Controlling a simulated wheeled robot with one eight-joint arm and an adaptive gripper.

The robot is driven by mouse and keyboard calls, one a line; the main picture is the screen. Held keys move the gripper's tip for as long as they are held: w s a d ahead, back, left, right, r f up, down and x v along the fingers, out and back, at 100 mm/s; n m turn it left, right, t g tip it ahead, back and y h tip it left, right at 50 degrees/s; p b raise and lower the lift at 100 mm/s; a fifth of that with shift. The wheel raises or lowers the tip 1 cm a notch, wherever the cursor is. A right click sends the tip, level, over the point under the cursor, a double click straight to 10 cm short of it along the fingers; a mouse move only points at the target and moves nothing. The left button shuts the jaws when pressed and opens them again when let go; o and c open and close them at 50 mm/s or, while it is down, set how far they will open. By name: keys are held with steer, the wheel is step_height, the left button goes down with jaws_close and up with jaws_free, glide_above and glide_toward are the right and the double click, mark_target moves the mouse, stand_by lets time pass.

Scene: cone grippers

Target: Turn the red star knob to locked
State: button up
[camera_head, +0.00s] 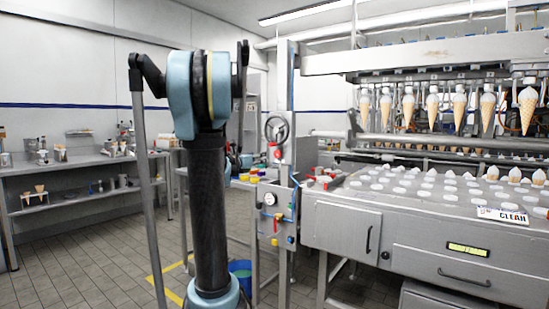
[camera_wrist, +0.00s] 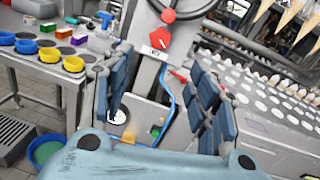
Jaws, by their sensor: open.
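The red star knob (camera_wrist: 160,38) sits on the grey upright post in the wrist view, with a small white label below it. In the head view, the red knob (camera_head: 278,153) shows just under a handwheel on the post. My gripper (camera_wrist: 160,68) is open, its two dark blue padded fingers spread left and right. The knob lies beyond the fingertips, roughly in line with the gap, and nothing is between the fingers. The knob's pointer direction and the label's text are too small to read. My arm hides most of the gripper in the head view.
A handwheel (camera_head: 277,128) is above the knob. A panel with a gauge (camera_head: 269,199) and small coloured controls is below. The cone machine (camera_head: 340,225) stands to the right.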

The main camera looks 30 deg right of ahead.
mark_target(276, 153)
steer(key=x, duration=1.6)
steer(key=shift+w+d, duration=0.15)
steer(key=shift+d, duration=0.2)
steer(key=shift+c, duration=0.6)
steer(key=c, duration=0.9)
